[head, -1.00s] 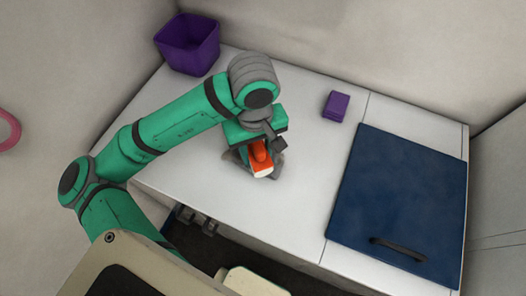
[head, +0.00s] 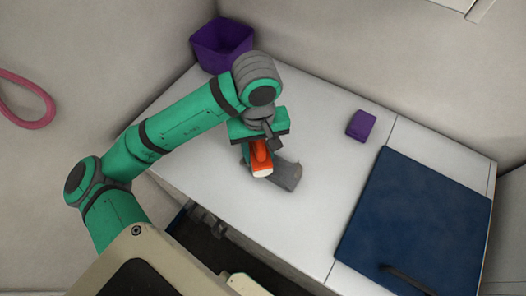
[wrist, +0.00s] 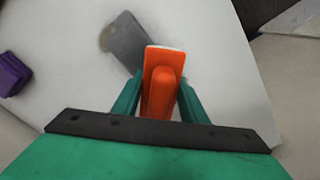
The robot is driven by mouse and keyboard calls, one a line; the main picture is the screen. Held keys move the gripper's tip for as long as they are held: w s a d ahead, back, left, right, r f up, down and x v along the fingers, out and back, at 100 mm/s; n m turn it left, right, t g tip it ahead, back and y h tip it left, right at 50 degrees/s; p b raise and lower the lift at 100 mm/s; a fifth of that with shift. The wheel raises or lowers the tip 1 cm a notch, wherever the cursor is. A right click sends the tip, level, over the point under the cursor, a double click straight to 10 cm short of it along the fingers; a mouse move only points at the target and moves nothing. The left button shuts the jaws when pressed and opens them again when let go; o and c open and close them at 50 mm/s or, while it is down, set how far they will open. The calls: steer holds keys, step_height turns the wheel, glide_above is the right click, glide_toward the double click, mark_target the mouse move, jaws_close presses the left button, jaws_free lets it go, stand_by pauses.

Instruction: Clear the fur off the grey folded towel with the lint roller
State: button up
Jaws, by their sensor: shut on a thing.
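My gripper (head: 258,150) is shut on the orange lint roller (head: 260,159), which has a pale end towards the front. In the wrist view the lint roller (wrist: 161,88) sits between the two green fingers. The grey folded towel (head: 287,175) lies on the white worktop, partly hidden behind the roller and gripper. In the wrist view the towel (wrist: 124,42) shows beyond the roller, to its upper left. The roller is at the towel's left side in the head view; I cannot tell whether they touch.
A purple open bin (head: 222,45) stands at the back left of the worktop (head: 325,205). A small purple block (head: 361,125) lies towards the back. A dark blue panel with a dark handle (head: 415,220) covers the right. The worktop between towel and panel is clear.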

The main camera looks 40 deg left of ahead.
steer(key=shift+a+r, duration=0.1)
steer(key=shift+a, duration=1.6)
steer(key=shift+w+d, duration=0.3)
steer(key=shift+d, duration=0.85)
steer(key=shift+w+d, duration=0.25)
steer(key=shift+d, duration=0.85)
steer(key=shift+w+d, duration=0.3)
steer(key=shift+d, duration=0.85)
steer(key=shift+d, duration=0.1)
